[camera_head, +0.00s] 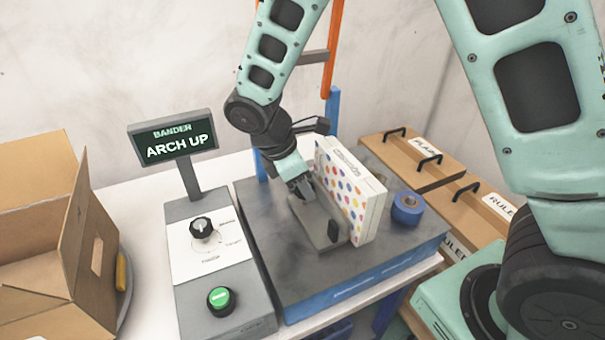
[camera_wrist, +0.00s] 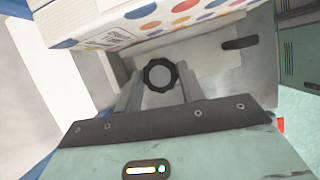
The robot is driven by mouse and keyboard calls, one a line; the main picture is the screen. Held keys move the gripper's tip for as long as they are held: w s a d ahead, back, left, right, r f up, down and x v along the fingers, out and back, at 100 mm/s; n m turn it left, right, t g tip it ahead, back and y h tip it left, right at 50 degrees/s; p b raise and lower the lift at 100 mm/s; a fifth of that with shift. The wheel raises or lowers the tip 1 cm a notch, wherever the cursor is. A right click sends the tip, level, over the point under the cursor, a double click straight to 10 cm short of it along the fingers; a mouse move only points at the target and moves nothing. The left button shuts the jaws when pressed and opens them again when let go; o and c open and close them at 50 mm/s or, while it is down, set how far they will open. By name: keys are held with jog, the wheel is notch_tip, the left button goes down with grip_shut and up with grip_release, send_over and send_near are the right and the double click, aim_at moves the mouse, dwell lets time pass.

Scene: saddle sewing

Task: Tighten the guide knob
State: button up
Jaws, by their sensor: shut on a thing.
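The guide knob (camera_wrist: 159,75) shows in the wrist view as a black scalloped ring with a grey centre. My gripper (camera_wrist: 160,84) is shut on it, one finger on each side. In the head view my gripper (camera_head: 303,188) reaches down to the grey guide (camera_head: 312,222) and hides the knob. The guide stands on the bander's dark top, against the near side of a white box with coloured dots (camera_head: 349,195). The dotted box also shows along the top of the wrist view (camera_wrist: 150,20). I cannot tell how tight the knob is.
The bander's screen (camera_head: 172,138) reads "ARCH UP". Its panel has a black dial (camera_head: 202,228) and a green button (camera_head: 221,300). A blue tape roll (camera_head: 407,208) sits right of the dotted box.

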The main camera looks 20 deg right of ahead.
jog(key=m+g+p, duration=0.1)
jog(key=m+p, duration=0.1)
jog(key=m, duration=0.1)
jog(key=shift+w+r+m, duration=0.1)
jog(key=shift+r+m, duration=0.05)
jog(key=shift+m, duration=0.25)
jog(key=shift+w+d+m+g+y+p, duration=0.1)
jog(key=shift+m+g+y+p, duration=0.6)
jog(key=shift+m, duration=1.1)
jog(key=o, duration=1)
jog(key=b+v, duration=0.1)
jog(key=v, duration=0.6)
jog(key=shift+w+r, duration=0.1)
